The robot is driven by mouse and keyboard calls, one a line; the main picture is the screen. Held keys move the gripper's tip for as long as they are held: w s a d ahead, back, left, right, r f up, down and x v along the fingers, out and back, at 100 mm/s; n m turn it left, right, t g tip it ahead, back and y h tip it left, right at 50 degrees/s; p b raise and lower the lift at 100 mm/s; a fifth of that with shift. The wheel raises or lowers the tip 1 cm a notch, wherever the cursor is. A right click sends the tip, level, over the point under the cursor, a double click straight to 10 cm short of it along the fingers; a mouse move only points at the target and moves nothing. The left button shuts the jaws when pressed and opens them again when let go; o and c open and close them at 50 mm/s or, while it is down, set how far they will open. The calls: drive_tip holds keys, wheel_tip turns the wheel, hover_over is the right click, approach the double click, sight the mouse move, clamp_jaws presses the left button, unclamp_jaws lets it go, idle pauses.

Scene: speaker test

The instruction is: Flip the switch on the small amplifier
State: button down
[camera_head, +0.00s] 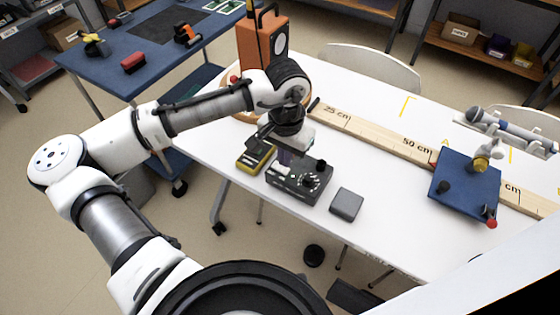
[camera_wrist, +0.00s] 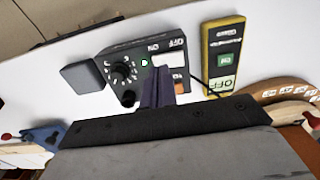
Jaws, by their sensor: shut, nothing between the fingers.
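The small amplifier is a dark grey box (camera_head: 288,187) on the white table, with a round dial and knobs on its top panel. In the wrist view the amplifier (camera_wrist: 124,52) shows white markings, the dial, a small green light and a white switch-like part (camera_wrist: 172,60) by the "OFF" label. My gripper (camera_head: 284,161) is over the amplifier's far left part. In the wrist view my gripper (camera_wrist: 157,78) is shut and empty, its purple-grey fingers beside the white part and covering some of the panel. I cannot tell whether they touch it.
Behind are a marked wooden rail (camera_head: 385,142) and an orange box (camera_head: 262,42). A blue board (camera_head: 463,188) sits at right. The table's front edge is close.

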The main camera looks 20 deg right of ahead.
sight(285, 170)
wheel_tip(285, 170, up, 5)
drive_tip(key=p, duration=0.4)
drive_tip(key=shift+f, duration=0.1)
idle(0.4)
